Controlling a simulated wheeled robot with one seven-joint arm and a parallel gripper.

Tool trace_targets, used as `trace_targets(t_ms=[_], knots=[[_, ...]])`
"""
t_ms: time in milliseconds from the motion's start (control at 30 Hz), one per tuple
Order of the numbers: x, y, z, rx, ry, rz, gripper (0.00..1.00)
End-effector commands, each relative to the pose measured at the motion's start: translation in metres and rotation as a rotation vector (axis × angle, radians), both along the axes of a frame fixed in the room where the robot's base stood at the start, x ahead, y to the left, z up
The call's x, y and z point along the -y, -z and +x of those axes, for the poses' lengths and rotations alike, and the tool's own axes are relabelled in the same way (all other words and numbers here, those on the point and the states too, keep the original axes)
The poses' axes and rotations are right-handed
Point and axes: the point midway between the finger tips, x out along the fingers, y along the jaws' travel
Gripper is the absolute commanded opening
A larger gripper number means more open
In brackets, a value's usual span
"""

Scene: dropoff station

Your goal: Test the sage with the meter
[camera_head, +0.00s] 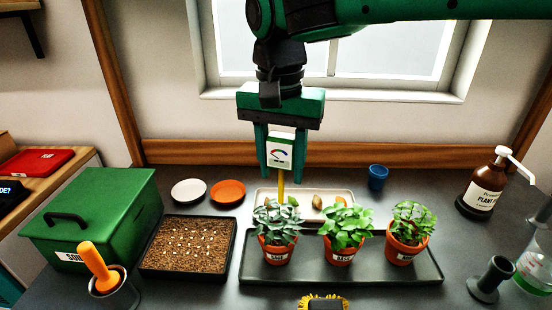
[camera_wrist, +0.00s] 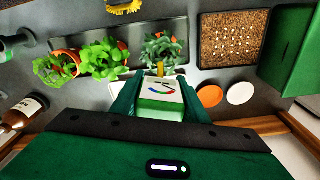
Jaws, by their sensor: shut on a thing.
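Two more potted herbs (camera_head: 344,234) (camera_head: 408,225) stand right of the sage. A pale tray (camera_head: 340,193) lies behind. A seed tray (camera_head: 152,271), green soil box (camera_head: 95,212) and orange-handled tool (camera_head: 98,268) are left. A blue cup (camera_head: 378,177) and brown pump bottle (camera_head: 486,187) are right.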

Motion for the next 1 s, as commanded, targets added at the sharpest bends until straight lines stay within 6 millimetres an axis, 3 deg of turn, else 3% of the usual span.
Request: trace_targets(t_ms=[533, 1000], knots=[[-0.013, 0.004, -0.006, 0.0, -0.024, 0.0, 0.13], [-0.014, 0.046, -0.007, -0.001, -0.026, -0.001, 0.13]])
